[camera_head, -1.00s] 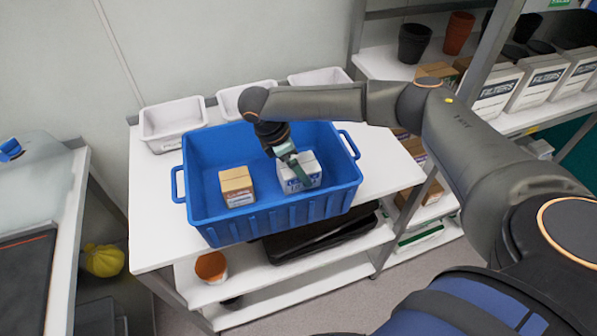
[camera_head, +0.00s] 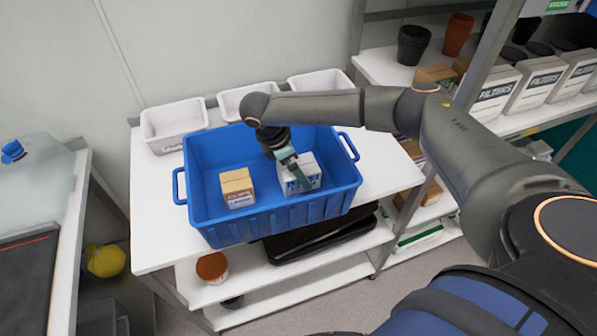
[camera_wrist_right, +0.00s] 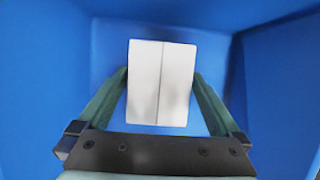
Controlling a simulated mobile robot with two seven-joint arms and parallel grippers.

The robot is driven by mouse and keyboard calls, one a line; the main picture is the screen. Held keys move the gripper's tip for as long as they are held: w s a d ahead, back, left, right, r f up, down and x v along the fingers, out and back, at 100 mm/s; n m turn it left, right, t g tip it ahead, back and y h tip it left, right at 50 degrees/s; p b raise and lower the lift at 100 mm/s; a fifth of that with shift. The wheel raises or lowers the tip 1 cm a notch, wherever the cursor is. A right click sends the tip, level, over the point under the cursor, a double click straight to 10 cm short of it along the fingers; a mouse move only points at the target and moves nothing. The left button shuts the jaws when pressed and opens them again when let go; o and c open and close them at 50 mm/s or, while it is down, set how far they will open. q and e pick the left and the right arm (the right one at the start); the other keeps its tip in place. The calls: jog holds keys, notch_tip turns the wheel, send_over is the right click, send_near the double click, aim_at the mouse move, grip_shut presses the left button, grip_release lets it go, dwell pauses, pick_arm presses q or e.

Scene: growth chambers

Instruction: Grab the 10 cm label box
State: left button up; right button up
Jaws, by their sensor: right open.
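A white box with blue print (camera_head: 300,175) stands in the right part of the blue crate (camera_head: 280,217). A brown cardboard box with a printed label (camera_head: 237,188) stands to its left in the crate. I cannot read a size on either. My right gripper (camera_head: 294,177) reaches down into the crate at the white box. In the right wrist view the open fingers (camera_wrist_right: 161,75) lie on either side of the white box's top (camera_wrist_right: 160,95), close to its sides. I cannot tell whether they touch it. My left gripper is not in view.
The crate sits on a white table (camera_head: 152,230), its walls around both boxes. White bins (camera_head: 172,125) line the table's back. A shelf at right holds pots (camera_head: 412,45) and filter boxes (camera_head: 540,82). A dark tray (camera_head: 320,238) lies on the shelf below.

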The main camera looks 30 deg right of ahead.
jog(key=shift+c, duration=0.2)
jog(key=c, duration=1.1)
